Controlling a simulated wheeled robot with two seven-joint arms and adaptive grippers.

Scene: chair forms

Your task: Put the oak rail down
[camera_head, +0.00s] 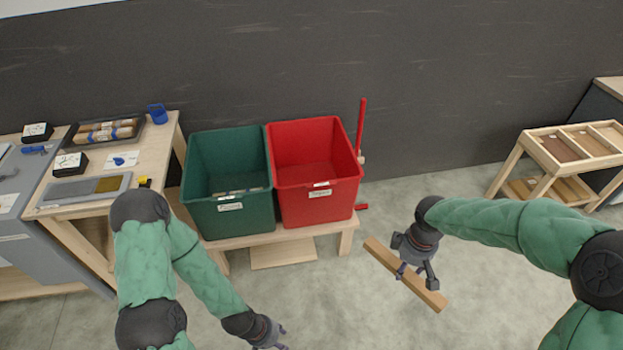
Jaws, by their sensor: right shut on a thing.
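The oak rail (383,254) is a straight light-brown wooden bar. It is tilted in the picture, its upper left end near the red bin and its lower right end lower down. My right gripper (414,275) is shut on the rail near its middle, with the grey floor seen behind it. My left gripper (276,342) is at the bottom edge of the picture, pointing down and right, with nothing seen in it. Its fingertips are small and partly cut off, so I cannot tell whether they are open.
A green bin (229,211) and a red bin (318,208) stand on a low wooden bench (281,236). A wooden workbench (157,160) with trays is at the left. A wooden rack (541,154) stands at the right. The floor (340,310) between my arms is clear.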

